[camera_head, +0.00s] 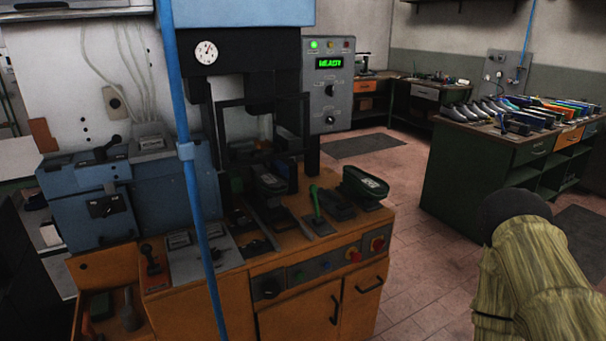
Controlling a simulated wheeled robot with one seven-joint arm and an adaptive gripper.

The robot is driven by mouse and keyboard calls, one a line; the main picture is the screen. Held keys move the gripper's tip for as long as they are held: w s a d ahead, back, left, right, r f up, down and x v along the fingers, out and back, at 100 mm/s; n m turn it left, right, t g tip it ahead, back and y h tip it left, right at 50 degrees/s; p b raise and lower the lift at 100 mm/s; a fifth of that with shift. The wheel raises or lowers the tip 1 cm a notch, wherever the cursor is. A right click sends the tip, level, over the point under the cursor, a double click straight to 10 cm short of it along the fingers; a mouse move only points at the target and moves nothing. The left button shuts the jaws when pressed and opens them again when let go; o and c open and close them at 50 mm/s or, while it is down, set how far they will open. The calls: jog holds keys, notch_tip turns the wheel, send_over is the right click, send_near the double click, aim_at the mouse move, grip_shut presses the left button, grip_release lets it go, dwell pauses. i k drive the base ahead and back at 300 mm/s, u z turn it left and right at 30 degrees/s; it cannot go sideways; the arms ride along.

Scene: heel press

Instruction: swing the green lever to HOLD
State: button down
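The green lever (316,204) stands on a small grey plate (320,227) on top of the orange press cabinet, near the middle of the head view. Its handle points up and leans slightly left. Any HOLD mark beside it is too small to read. My gripper is not in view, and nothing visible touches the lever.
A blue pole (196,200) rises at left. Open tiled floor (410,240) lies right of the cabinet.

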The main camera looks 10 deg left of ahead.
aim_at(313, 187)
jog(key=u, duration=0.5)
jog(key=i, duration=0.6)
jog(key=u, duration=0.65)
